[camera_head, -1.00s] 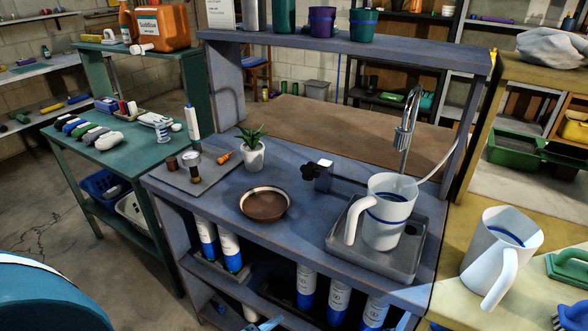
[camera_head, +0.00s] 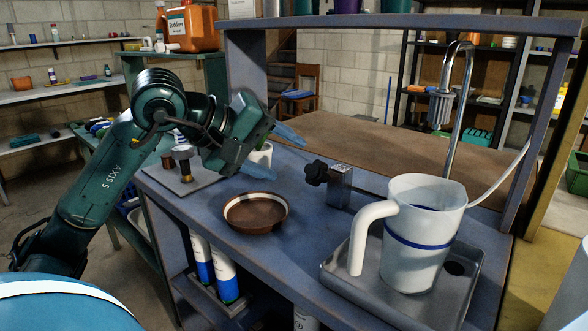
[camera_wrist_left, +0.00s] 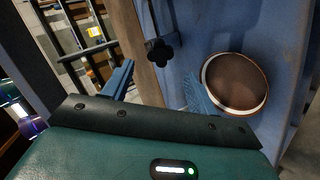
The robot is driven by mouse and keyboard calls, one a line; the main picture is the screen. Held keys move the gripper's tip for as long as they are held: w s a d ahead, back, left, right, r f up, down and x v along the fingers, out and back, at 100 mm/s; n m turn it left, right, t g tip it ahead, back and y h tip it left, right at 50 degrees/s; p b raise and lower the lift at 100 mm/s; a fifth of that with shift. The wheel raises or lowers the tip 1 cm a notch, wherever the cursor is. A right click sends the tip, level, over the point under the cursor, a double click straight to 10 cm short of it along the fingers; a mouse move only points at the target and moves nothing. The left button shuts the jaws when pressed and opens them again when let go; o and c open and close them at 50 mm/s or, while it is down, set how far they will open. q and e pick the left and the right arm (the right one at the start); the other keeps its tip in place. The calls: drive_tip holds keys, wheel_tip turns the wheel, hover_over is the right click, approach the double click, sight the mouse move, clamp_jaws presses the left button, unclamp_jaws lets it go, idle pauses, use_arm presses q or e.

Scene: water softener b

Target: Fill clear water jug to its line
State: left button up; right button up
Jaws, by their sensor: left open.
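A whitish jug (camera_head: 410,240) with a blue line around it stands upright on a grey drip tray (camera_head: 345,280), its handle to the left. The steel tap (camera_head: 443,105) arches above and behind it. No water stream is visible, and the water level cannot be told. A black valve knob (camera_head: 316,173) sits on a metal block left of the jug; it also shows in the left wrist view (camera_wrist_left: 159,51). My left gripper (camera_head: 285,153) is open and empty, left of the knob and apart from it. Its blue fingers also show in the left wrist view (camera_wrist_left: 157,78). My right gripper is out of view.
A brown dish (camera_head: 256,212) lies on the blue bench below my left gripper. A pale hose (camera_head: 502,182) runs behind the jug. A shelf beam (camera_head: 400,24) crosses above the bench. Part of another pale jug (camera_head: 572,295) shows at the right edge.

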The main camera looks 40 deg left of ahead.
sight(313, 171)
use_arm(q)
drive_tip(key=shift+w+a+p, duration=0.25)
drive_tip(key=shift+p, duration=0.05)
drive_tip(key=p+x, duration=0.3)
drive_tip(key=x, duration=0.5)
drive_tip(key=shift+w+f, duration=0.1)
drive_tip(key=c, duration=0.6)
